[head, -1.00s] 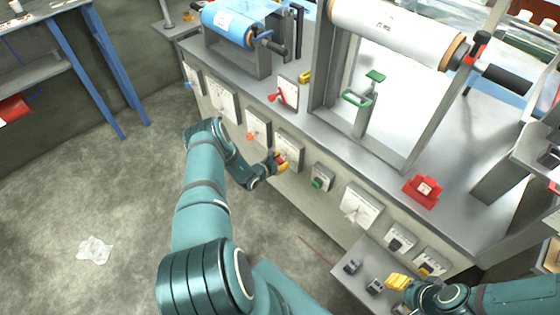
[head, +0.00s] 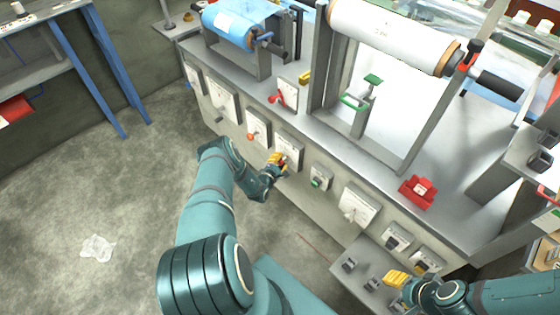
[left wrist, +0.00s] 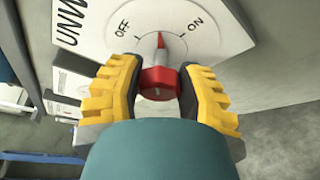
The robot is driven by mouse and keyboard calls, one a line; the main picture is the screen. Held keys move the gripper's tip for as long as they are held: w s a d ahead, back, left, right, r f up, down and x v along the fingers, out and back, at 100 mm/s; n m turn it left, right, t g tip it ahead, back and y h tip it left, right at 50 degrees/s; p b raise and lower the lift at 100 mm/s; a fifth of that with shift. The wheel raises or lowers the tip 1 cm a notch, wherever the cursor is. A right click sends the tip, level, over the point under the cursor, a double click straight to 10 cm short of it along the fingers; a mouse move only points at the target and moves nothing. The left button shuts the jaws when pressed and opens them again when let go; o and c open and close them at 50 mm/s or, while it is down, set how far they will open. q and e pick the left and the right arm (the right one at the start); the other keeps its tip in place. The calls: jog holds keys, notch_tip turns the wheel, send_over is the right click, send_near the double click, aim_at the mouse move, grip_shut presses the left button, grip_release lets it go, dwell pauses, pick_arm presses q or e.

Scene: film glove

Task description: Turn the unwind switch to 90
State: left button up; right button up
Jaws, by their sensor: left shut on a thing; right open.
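The unwind switch is a red knob (left wrist: 159,80) on a round white dial (left wrist: 175,35) marked OFF and ON, with part of the word UNWIND beside it. Its red pointer stands between the OFF and ON marks in the left wrist view. My left gripper (left wrist: 158,88) is shut on the knob, with a yellow-backed finger on each side. In the head view my left gripper (head: 277,163) is at the panel on the machine's front and hides most of the knob. My right gripper (head: 396,281) is open and empty near the lower right control box.
Other switch panels line the machine front, including a dial with an orange knob (head: 252,136) and a box with a green knob (head: 317,182). A large white roll (head: 392,35) sits above. The floor at left is clear except for a crumpled film scrap (head: 98,248).

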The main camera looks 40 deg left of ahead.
pick_arm(q)
jog(key=m+t+y, duration=0.1)
jog(key=m, duration=0.2)
jog(key=shift+f+b, duration=0.1)
jog(key=shift+b, duration=0.25)
jog(key=shift+m+t+y+b, duration=0.3)
jog(key=shift+m+t+b, duration=0.55)
jog(key=shift+m, duration=1.25)
jog(key=o, duration=1.2)
jog(key=shift+s, duration=0.1)
jog(key=v, duration=1.2)
jog(key=shift+f, duration=0.1)
